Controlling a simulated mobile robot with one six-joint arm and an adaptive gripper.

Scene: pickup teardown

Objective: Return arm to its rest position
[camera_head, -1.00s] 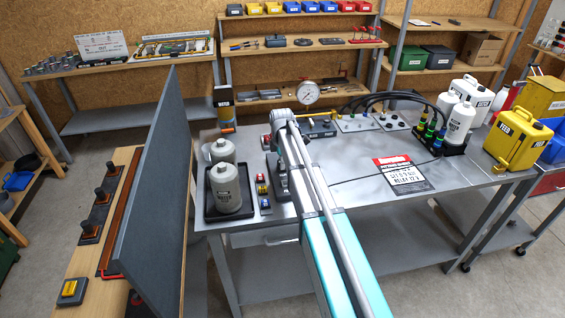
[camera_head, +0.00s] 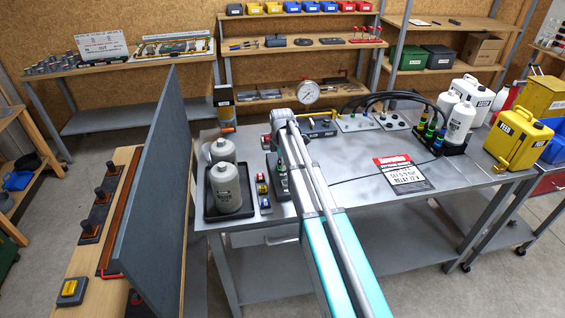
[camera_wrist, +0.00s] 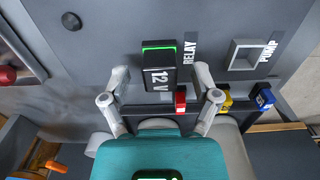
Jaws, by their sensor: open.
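My arm reaches away over the grey metal bench (camera_head: 335,235) in the head view. Its links hide most of my gripper there. In the wrist view my gripper (camera_wrist: 160,76) has its two grey fingers spread apart with nothing held between them. A black block marked 12 V (camera_wrist: 158,68), with a green strip on top, sits on the grey surface beyond and between the fingertips, beside a RELAY label. The gap between it and the fingers is hard to judge.
Red (camera_wrist: 181,101), yellow (camera_wrist: 225,97) and blue (camera_wrist: 262,95) blocks lie nearby. Grey bottles (camera_head: 226,187) stand in a tray left of my arm. A tall dark panel (camera_head: 158,190) rises further left. A gauge (camera_head: 308,92) stands behind.

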